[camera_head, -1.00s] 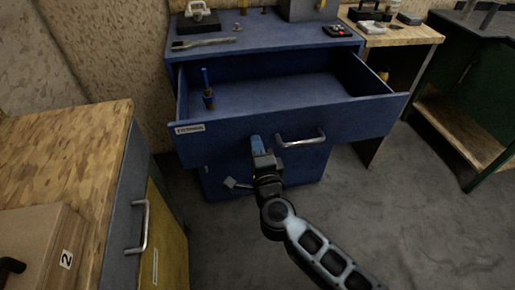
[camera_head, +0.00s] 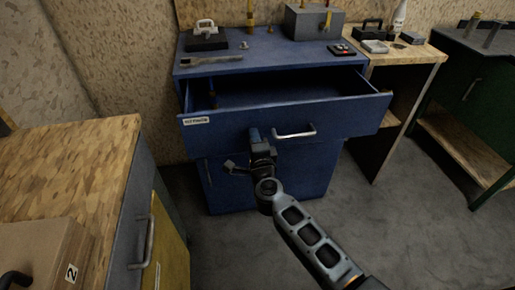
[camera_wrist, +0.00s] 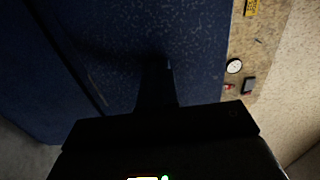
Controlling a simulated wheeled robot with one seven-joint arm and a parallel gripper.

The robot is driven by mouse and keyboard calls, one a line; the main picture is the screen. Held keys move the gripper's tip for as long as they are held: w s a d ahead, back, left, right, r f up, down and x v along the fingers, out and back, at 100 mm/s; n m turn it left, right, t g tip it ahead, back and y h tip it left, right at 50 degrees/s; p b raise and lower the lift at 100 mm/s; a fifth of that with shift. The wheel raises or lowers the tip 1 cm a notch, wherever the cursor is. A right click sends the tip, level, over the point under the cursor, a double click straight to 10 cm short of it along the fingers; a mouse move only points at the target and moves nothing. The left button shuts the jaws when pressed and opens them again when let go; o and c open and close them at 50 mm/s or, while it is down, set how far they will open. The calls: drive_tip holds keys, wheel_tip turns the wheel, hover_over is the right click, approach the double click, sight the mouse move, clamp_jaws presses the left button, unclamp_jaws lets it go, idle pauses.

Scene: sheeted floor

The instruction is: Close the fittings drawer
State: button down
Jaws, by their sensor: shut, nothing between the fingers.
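The blue fittings drawer (camera_head: 350,116) is partly open in the top of the blue cabinet (camera_head: 225,187), in the head view. Its front carries a white label at the left and a silver handle (camera_head: 294,132). My gripper (camera_head: 254,134) is shut and empty, with its fingertips at the drawer front, left of the handle. In the wrist view the shut fingers (camera_wrist: 162,65) point at a dark blue surface. Whether they touch it cannot be told.
The cabinet top holds a wrench (camera_head: 212,61), a padlock-like block (camera_head: 206,38), a grey box (camera_head: 314,22) and a small black device. A wooden bench (camera_head: 60,160) with a cardboard box (camera_head: 40,255) stands at left. A wooden table (camera_head: 420,58) stands right. Grey floor lies clear at right.

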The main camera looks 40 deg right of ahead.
drive_tip(key=b+x, duration=0.5)
drive_tip(key=x, duration=1.3)
drive_tip(key=shift+s+f, duration=0.1)
drive_tip(key=shift+w+d, duration=0.2)
drive_tip(key=shift+w+r, duration=0.15)
drive_tip(key=shift+r, duration=0.1)
drive_tip(key=shift+d, duration=0.1)
